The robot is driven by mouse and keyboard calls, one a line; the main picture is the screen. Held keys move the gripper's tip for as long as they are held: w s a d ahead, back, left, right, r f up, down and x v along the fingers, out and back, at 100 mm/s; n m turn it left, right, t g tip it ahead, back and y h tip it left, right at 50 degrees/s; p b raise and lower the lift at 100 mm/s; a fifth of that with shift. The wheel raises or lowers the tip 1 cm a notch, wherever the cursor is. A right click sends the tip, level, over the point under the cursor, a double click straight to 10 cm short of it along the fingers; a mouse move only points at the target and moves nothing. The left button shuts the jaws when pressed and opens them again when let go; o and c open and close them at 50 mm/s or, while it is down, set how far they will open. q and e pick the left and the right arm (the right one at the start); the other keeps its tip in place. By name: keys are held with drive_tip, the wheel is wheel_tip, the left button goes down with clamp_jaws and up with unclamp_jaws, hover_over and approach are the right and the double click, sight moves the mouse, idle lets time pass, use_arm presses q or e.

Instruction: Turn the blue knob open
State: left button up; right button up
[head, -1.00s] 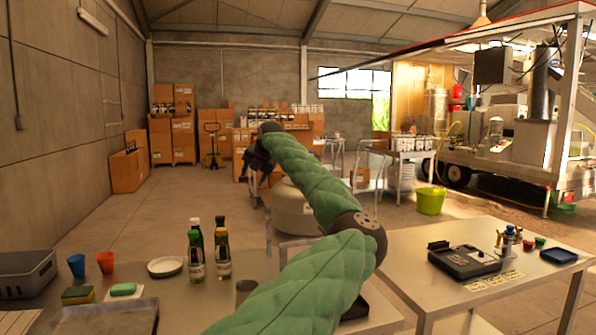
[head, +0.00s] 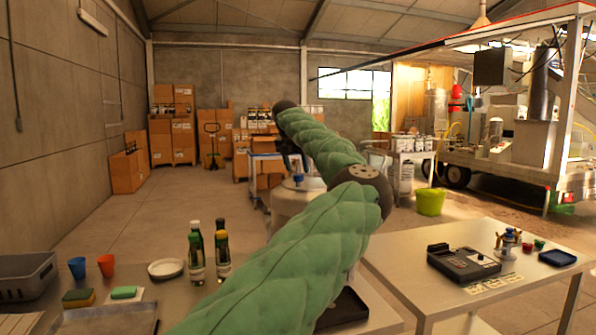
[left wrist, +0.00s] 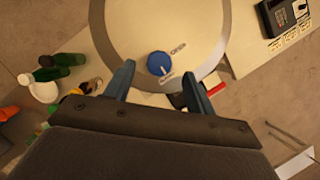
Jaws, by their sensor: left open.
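The blue knob (left wrist: 159,64) sits on the pale round lid of a vessel (head: 291,206) in the left wrist view. Its small pale mark points toward the lower of two printed labels; the other label (left wrist: 178,48) lies to its upper right and seems to read OPEN. In the head view the knob (head: 298,179) shows small on top of the vessel. My left gripper (left wrist: 160,76) is open and empty, its fingers to either side of the knob in the picture and apart from it. In the head view the left gripper (head: 289,150) is dark and partly hidden. My right gripper is out of view.
A right table (head: 410,262) holds a black device (head: 464,263) and a blue tray (head: 558,257). A red piece (left wrist: 216,89) lies near the right finger.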

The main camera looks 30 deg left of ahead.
sight(299, 178)
use_arm(q)
drive_tip(key=shift+x, duration=1.15)
drive_tip(key=shift+w+f+p, duration=0.2)
drive_tip(key=shift+f+p, duration=0.1)
drive_tip(key=shift+f, duration=0.2)
drive_tip(key=c, duration=1)
drive_tip(key=shift+o, duration=0.2)
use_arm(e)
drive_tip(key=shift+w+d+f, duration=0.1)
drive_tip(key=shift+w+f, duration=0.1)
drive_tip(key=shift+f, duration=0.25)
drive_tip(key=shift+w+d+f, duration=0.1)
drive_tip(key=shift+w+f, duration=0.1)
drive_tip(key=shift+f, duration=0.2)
